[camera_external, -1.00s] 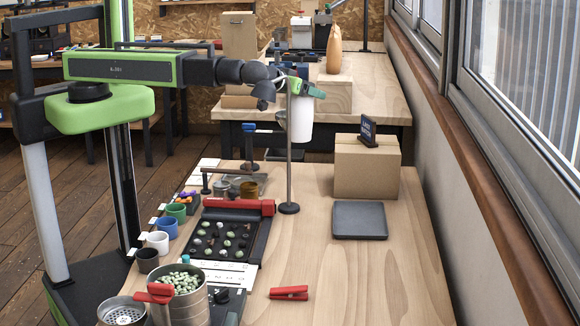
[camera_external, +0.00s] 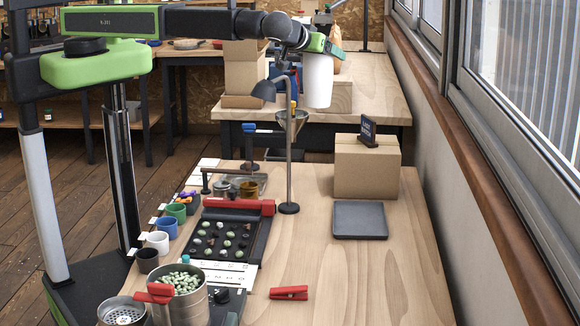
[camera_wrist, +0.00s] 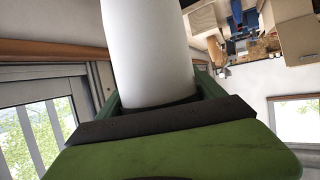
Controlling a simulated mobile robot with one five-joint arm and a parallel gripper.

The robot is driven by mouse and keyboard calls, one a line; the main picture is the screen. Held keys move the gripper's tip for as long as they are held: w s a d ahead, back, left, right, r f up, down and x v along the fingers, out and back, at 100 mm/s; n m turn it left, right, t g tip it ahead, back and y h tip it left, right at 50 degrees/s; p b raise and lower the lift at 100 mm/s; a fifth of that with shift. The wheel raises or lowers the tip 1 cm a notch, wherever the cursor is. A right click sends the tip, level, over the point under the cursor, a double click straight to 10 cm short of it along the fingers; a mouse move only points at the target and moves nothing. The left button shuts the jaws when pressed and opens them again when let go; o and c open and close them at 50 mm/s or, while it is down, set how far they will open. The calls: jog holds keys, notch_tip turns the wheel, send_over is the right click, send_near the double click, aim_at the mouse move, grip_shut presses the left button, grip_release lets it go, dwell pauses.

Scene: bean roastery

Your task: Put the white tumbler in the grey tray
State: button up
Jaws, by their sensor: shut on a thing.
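The white tumbler (camera_external: 318,80) is held in the air by my gripper (camera_external: 322,52), above the far part of the near workbench. My gripper is shut on it near its top in the external view. In the wrist view the white tumbler (camera_wrist: 150,50) fills the space between the green jaws, and the gripper (camera_wrist: 155,100) hides one end of it. The grey tray (camera_external: 360,220) lies flat and empty on the bench, below and to the right of the tumbler.
A cardboard box (camera_external: 366,168) with a small dark sign (camera_external: 368,130) stands behind the tray. A metal stand (camera_external: 289,170) with a funnel rises left of the tray. A red clip (camera_external: 289,293) lies in front. The bench right of the tray is clear.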

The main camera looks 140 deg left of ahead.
jog(key=w+d+f+m+t+b, duration=0.2)
jog(key=w+d+f+t+b, duration=0.15)
jog(key=w+f+b, duration=0.55)
jog(key=w+d+f+m+t+b, duration=0.2)
jog(key=w+d+f+m+b, duration=0.3)
jog(key=f+b, duration=0.55)
jog(key=w+a+f+n+b, duration=0.1)
jog(key=a+f+n+b, duration=0.1)
jog(key=a+f+b, duration=0.8)
jog(key=a+f, duration=0.1)
jog(key=a, duration=0.1)
jog(key=shift+a+f+y+b, duration=0.25)
jog(key=shift+a+y+b, duration=0.05)
jog(key=shift+y, duration=0.1)
jog(key=o, duration=2.1)
jog(key=p+v, duration=0.5)
jog(key=v, duration=0.7)
jog(key=shift+w+r, duration=0.1)
jog(key=shift+r, duration=0.05)
jog(key=shift+d, duration=0.1)
